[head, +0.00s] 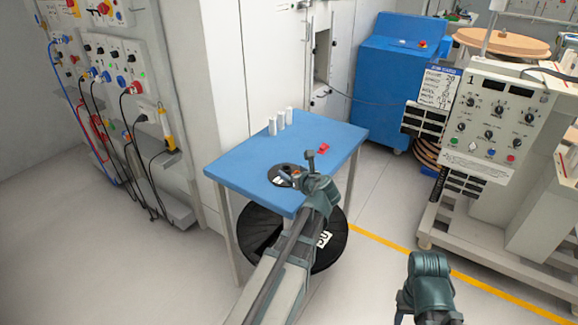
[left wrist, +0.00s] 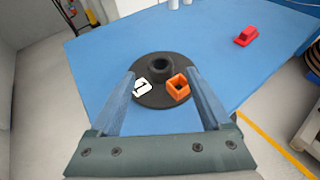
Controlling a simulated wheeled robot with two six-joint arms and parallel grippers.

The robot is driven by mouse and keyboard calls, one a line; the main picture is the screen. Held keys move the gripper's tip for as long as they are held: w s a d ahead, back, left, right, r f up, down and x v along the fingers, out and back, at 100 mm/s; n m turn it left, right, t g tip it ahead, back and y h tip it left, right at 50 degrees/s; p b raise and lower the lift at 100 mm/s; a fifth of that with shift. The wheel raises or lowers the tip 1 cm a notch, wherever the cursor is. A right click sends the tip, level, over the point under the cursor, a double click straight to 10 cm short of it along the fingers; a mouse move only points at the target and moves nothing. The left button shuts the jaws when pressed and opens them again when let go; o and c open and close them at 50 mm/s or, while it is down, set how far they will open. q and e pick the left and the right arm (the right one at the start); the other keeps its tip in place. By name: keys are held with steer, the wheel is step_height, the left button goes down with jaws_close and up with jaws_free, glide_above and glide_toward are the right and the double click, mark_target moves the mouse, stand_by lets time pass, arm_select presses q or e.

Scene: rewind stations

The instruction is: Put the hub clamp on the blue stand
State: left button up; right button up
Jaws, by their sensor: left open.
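A black round flange with a raised hollow hub (left wrist: 160,89), which looks like the hub clamp, lies flat on the top of the blue stand (head: 247,155). It carries a white tag marked 1 and an orange square socket (left wrist: 179,87). In the head view the flange (head: 274,174) is partly hidden by my left gripper (head: 298,171). In the left wrist view my left gripper (left wrist: 165,105) is open and empty, its fingers spread on both sides of the flange's near part. I cannot tell whether they touch it. Of my right arm only a link shows.
A small red piece (head: 323,149) and white cylinders (head: 281,121) stand farther back on the blue top. A large black reel (head: 328,252) is below it. A control panel machine (head: 490,120) stands right. Floor is clear between.

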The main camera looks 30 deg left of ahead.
arm_select(q)
steer(key=p+v, duration=0.2)
steer(key=v, duration=0.4)
steer(key=shift+s+d+r, duration=0.15)
steer(key=shift+s+d, duration=0.1)
steer(key=s+d+f+n+g+h, duration=0.2)
steer(key=s+d+n, duration=0.4)
steer(key=d, duration=0.3)
steer(key=s+d+f+n+g+h, duration=0.3)
steer(key=s+d+f+n+h, duration=0.1)
steer(key=s+d+f+n, duration=0.3)
steer(key=s+d+f+n+g+h, duration=0.3)
steer(key=s+d+n, duration=0.4)
steer(key=d, duration=0.5)
steer(key=shift+f+n, duration=0.75)
steer(key=shift+n, duration=0.15)
steer(key=shift+d, duration=0.1)
